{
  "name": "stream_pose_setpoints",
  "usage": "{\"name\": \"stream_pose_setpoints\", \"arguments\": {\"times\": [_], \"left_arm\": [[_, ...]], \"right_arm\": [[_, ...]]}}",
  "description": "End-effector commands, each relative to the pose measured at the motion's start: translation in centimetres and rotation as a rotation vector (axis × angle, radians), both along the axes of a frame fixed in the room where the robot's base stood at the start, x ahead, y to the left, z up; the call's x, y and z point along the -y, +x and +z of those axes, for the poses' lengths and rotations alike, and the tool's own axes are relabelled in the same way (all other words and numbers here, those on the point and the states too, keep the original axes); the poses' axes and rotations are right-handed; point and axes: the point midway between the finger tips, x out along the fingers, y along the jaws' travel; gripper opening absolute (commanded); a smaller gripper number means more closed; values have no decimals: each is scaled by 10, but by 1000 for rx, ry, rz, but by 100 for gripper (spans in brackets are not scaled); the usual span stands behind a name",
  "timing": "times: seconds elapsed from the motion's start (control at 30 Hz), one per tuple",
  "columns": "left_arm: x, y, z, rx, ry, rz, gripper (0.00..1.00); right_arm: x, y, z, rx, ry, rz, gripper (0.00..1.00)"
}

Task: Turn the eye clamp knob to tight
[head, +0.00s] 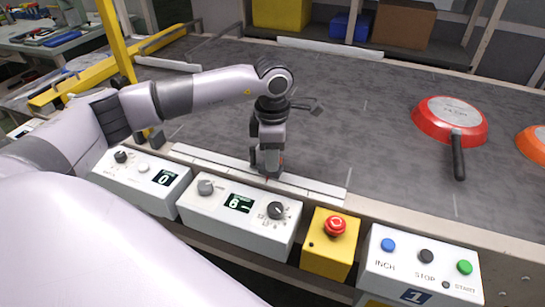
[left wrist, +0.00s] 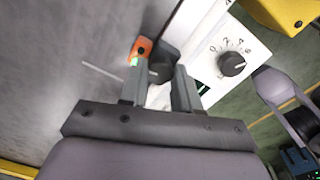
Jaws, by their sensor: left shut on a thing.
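The eye clamp knob (left wrist: 157,72) shows in the left wrist view as a dark round piece between my left gripper's fingers. Beside it is a small orange sensor eye (left wrist: 143,48) with a green light. My left gripper (left wrist: 160,76) is shut on the knob, one finger on each side. In the head view my left gripper (head: 266,168) points down at the near edge of the belt, behind the middle control box. There it hides the knob. The knob's setting marks cannot be read. My right gripper is not identifiable in either view.
The middle control box (head: 222,222) has a grey knob, a display and a numbered dial (head: 275,211). A yellow stop box (head: 316,263) and a start/stop box (head: 385,272) stand to its right. A red pan (head: 432,130) lies on the belt (head: 370,140).

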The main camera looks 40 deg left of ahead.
Motion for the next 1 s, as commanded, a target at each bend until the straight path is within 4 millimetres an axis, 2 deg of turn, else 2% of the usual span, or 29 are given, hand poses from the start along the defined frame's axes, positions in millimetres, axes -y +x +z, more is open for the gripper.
{"name": "stream_pose_setpoints", "arguments": {"times": [0.3,0.83,0.87,0.9,1.0], "left_arm": [[0,1,2,7,-2,-116,1],[0,2,3,8,-3,-136,1],[0,2,3,8,-3,-135,38],[0,1,3,8,-3,-135,42],[0,1,2,6,-2,-135,42]], "right_arm": [[-2,3,1,8,7,1,43],[-3,2,-1,3,7,2,43],[-3,2,-1,3,7,2,43],[-3,2,-1,2,7,2,43],[-3,2,-2,2,6,3,43]]}}
